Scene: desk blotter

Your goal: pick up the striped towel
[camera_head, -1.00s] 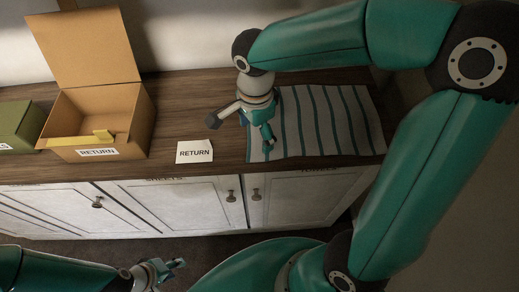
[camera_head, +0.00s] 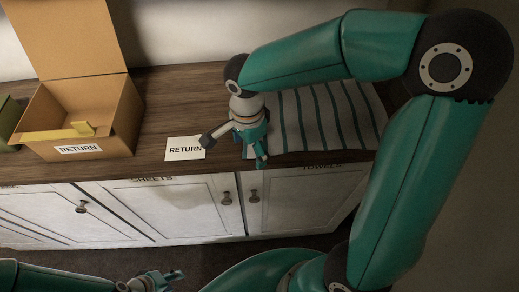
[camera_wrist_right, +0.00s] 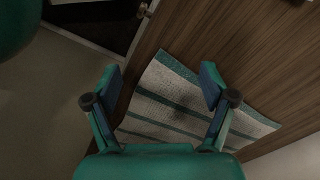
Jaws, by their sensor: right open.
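The striped towel (camera_head: 320,115), pale with dark teal stripes, lies flat at the right end of the wooden cabinet top. My right gripper (camera_head: 235,151) is open and empty near the towel's left front corner, close to the front edge. In the right wrist view the open fingers (camera_wrist_right: 160,82) spread above part of the towel (camera_wrist_right: 180,95), with no cloth visibly pinched. My right arm covers the towel's far edge in the head view. My left gripper (camera_head: 164,280) is low at the bottom, in front of the cabinet and away from the towel; its fingers look parted.
A white RETURN card (camera_head: 184,153) lies left of the towel, partly behind a right gripper finger. An open cardboard box (camera_head: 115,138) labelled RETURN stands farther left, beside a green box (camera_head: 8,125). Cabinet doors (camera_head: 170,208) with knobs are below the front edge.

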